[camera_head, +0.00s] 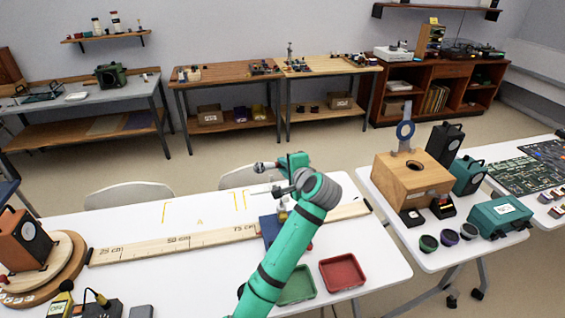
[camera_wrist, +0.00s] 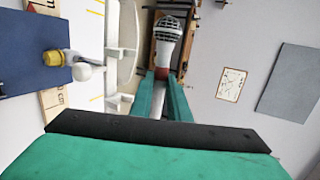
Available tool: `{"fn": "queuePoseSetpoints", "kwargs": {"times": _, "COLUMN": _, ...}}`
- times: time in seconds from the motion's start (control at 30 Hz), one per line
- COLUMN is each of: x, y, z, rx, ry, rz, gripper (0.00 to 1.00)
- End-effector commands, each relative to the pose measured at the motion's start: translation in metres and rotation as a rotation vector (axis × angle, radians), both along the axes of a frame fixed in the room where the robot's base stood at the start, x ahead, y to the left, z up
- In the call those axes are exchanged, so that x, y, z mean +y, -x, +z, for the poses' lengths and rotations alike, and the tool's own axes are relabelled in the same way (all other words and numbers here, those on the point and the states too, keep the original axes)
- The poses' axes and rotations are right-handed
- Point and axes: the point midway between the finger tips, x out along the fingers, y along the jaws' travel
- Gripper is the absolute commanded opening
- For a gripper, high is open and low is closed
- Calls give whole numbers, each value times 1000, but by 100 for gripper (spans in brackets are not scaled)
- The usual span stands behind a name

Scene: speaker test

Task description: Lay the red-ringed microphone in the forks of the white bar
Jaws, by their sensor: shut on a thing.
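The microphone shows in the wrist view with a grey mesh head (camera_wrist: 168,29), a pale body and a red ring (camera_wrist: 161,73) close to my fingertips. My gripper (camera_wrist: 161,85) is shut on the microphone near that ring, with the mesh head pointing away from me. In the head view my gripper (camera_head: 287,166) is above the far side of the white table, over the blue block (camera_head: 270,230). A yellow collar and a white rounded tip (camera_wrist: 83,71) stand on that block, apart from the microphone. I cannot clearly make out the white bar's forks.
A long wooden ruler (camera_head: 165,241) crosses the white table (camera_head: 190,285). A red tray (camera_head: 342,272) and a green tray (camera_head: 297,287) lie near its front. A wooden box (camera_head: 410,180) stands on the right table. White chairs (camera_head: 130,195) stand behind the table.

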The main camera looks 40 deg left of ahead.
Motion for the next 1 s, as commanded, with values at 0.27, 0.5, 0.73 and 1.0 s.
{"fn": "queuePoseSetpoints", "kwargs": {"times": 0.27, "x": 5, "y": 4, "z": -17, "rx": 0, "ry": 1, "rz": 8, "gripper": 0}}
{"fn": "queuePoseSetpoints", "kwargs": {"times": 0.5, "x": 5, "y": 3, "z": -31, "rx": 0, "ry": 0, "rz": 6, "gripper": 0}}
{"fn": "queuePoseSetpoints", "kwargs": {"times": 0.73, "x": 5, "y": 3, "z": -45, "rx": 0, "ry": 1, "rz": 8, "gripper": 0}}
{"fn": "queuePoseSetpoints", "kwargs": {"times": 1.0, "x": 4, "y": 3, "z": -59, "rx": -2, "ry": 1, "rz": 6, "gripper": 0}}
